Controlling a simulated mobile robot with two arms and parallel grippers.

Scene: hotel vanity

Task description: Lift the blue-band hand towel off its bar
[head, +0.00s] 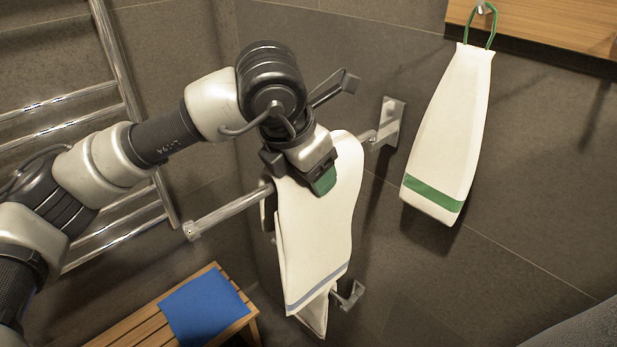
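The blue-band hand towel (318,235) is white with a blue-grey band near its lower edge. It hangs folded over a metal bar (235,208) that runs from a wall bracket out to a free end at left. My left gripper (325,180) is at the towel's upper part, over the bar. A finger with a green pad shows in front of the cloth. The other finger is hidden, so I cannot tell whether the gripper is shut on the towel. My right gripper is not in view.
A white towel with a green band (447,135) hangs from a hook at right. Metal pieces show above (345,85) and below (349,295) the bar. A ladder rail (125,80) stands at left. A slatted bench (140,325) with a blue cloth (205,308) is below.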

